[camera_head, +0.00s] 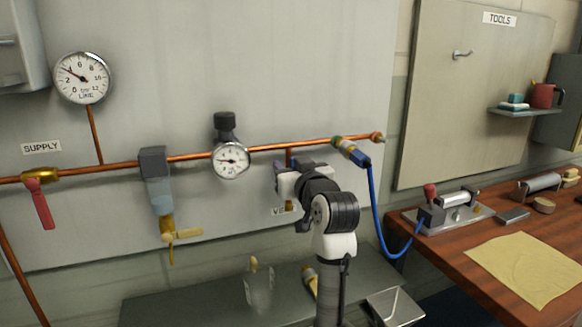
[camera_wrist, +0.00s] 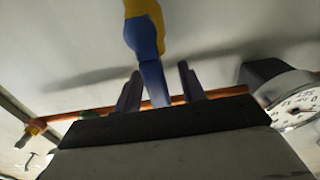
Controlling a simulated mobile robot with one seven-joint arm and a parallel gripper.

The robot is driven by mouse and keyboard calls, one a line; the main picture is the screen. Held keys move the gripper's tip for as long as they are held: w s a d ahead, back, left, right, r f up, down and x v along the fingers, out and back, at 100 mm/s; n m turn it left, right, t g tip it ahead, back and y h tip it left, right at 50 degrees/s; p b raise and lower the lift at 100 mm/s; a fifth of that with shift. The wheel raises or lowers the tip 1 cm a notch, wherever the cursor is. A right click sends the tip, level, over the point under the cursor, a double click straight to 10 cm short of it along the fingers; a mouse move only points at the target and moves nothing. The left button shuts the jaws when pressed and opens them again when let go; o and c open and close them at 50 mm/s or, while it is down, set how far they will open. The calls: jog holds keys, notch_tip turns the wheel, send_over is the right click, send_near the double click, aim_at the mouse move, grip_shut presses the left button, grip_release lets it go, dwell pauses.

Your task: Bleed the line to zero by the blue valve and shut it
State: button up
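The blue valve's lever (camera_wrist: 150,62) hangs from a yellow brass body (camera_wrist: 143,10) in the wrist view. My gripper (camera_wrist: 160,68) is open, its two fingers standing on either side of the lever with gaps showing. In the head view my gripper (camera_head: 285,180) is at the vent branch below the copper line, and my arm hides most of the valve and part of its label. The line gauge (camera_head: 82,78) at the upper left has its needle pointing up-left, well off zero.
A red-handled supply valve (camera_head: 40,202), a filter (camera_head: 155,180) and a regulator gauge (camera_head: 231,160) sit along the pipe. A blue hose (camera_head: 374,205) runs right to a device on the wooden bench (camera_head: 445,255). A grey shelf (camera_head: 190,305) lies below.

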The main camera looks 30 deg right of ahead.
jog(key=shift+s, duration=0.1)
jog(key=b+v, duration=0.2)
jog(key=v, duration=1.1)
jog(key=shift+s+b, duration=0.35)
